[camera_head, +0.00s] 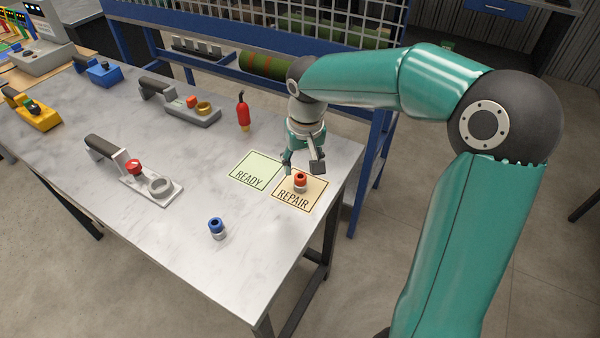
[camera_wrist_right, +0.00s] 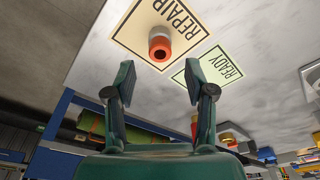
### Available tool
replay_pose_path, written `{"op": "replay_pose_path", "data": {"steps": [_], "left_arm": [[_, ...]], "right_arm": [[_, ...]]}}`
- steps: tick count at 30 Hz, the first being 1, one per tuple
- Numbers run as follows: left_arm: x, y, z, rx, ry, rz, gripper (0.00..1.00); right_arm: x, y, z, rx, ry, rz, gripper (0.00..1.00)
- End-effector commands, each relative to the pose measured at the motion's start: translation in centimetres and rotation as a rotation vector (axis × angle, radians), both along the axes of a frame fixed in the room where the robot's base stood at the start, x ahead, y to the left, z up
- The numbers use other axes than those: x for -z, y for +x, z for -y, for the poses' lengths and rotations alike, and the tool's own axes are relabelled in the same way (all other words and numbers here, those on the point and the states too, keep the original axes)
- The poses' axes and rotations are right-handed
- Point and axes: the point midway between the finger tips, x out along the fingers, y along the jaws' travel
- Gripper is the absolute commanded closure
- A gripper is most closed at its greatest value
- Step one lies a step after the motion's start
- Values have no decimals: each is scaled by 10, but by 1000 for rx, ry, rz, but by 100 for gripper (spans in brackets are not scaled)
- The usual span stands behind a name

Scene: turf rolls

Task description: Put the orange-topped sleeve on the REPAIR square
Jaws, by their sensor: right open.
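The orange-topped sleeve (camera_head: 299,179) stands upright on the orange-bordered REPAIR square (camera_head: 293,201), near its upper part. It also shows on that square in the right wrist view (camera_wrist_right: 160,46). My right gripper (camera_head: 302,170) is open and empty, just above and behind the sleeve. In the wrist view its fingers (camera_wrist_right: 160,85) are spread apart, with the sleeve beyond their tips and nothing between them. My left gripper is not in view.
The green READY square (camera_head: 256,171) is empty beside it. A blue-topped sleeve (camera_head: 216,229) stands near the table's front. A red bottle (camera_head: 243,112) and several handled tools, such as the grey one with a red knob (camera_head: 134,168), stand to the left. The table's right edge is close.

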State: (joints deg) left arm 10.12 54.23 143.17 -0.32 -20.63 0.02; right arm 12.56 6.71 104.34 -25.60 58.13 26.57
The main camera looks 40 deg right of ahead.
Motion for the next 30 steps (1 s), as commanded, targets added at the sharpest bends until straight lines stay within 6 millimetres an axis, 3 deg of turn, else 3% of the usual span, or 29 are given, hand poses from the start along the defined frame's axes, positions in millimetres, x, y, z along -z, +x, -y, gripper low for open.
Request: {"op": "replay_pose_path", "data": {"steps": [6,12,30], "left_arm": [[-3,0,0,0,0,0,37],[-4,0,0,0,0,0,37],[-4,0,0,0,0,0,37]], "right_arm": [[-44,-5,-4,-1,1,5,46],[-65,-8,-5,-1,0,1,46],[-68,-9,-5,-1,0,-1,46]]}}
